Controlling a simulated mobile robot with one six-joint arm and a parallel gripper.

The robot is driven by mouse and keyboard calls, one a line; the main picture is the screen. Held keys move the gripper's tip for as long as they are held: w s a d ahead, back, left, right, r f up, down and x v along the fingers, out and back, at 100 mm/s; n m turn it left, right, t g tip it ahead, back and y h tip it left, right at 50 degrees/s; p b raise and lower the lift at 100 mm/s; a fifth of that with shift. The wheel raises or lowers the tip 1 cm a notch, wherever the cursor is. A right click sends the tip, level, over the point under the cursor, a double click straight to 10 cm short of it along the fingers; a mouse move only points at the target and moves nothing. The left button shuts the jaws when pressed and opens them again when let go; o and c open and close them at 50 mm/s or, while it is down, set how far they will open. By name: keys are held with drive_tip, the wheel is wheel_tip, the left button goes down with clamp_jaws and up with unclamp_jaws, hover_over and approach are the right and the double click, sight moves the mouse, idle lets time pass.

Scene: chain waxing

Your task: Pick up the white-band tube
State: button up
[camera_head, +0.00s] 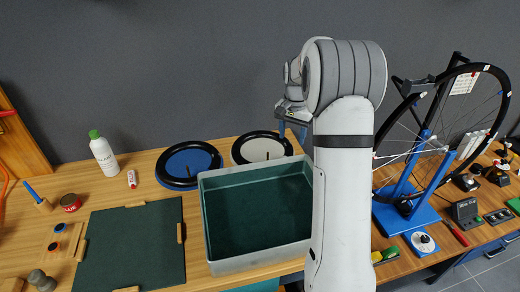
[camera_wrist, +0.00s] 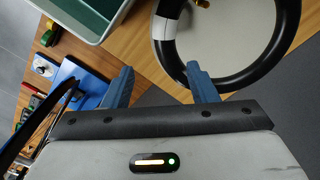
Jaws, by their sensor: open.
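The white-band tube (camera_wrist: 171,62) is a black ring with a white band on its left part in the wrist view. It lies around a cream disc (camera_wrist: 225,35). In the head view the tube (camera_head: 236,153) lies at the back of the bench, partly hidden by my arm. The band cannot be made out there. My gripper (camera_wrist: 160,78) is open and empty, with blue fingers. Its right finger overlaps the near edge of the tube in the wrist view; I cannot tell if they touch. In the head view my gripper (camera_head: 293,122) is above the tube's right side.
A second black tube (camera_head: 161,178) lies around a blue disc at left. A grey-rimmed tub (camera_head: 232,268) stands in front. A white bottle (camera_head: 104,156), a small red-and-white tube (camera_head: 132,179) and a green mat (camera_head: 135,245) are left. A wheel on a blue stand (camera_head: 405,220) is right.

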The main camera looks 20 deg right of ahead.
sight(288, 155)
drive_tip(key=shift+w+d+f, duration=0.1)
drive_tip(key=shift+w+f, duration=0.05)
drive_tip(key=shift+f, duration=0.25)
drive_tip(key=shift+w+d+f, duration=0.1)
drive_tip(key=shift+f, duration=0.3)
drive_tip(key=f, duration=0.2)
drive_tip(key=f+p, duration=0.1)
drive_tip(key=f, duration=0.1)
drive_tip(key=a+f, duration=0.1)
drive_tip(key=f, duration=0.1)
drive_tip(key=shift+f+p, duration=0.4)
drive_tip(key=shift+c, duration=0.4)
clamp_jaws()
drive_tip(key=shift+s+r, duration=0.1)
drive_tip(key=shift+r, duration=0.05)
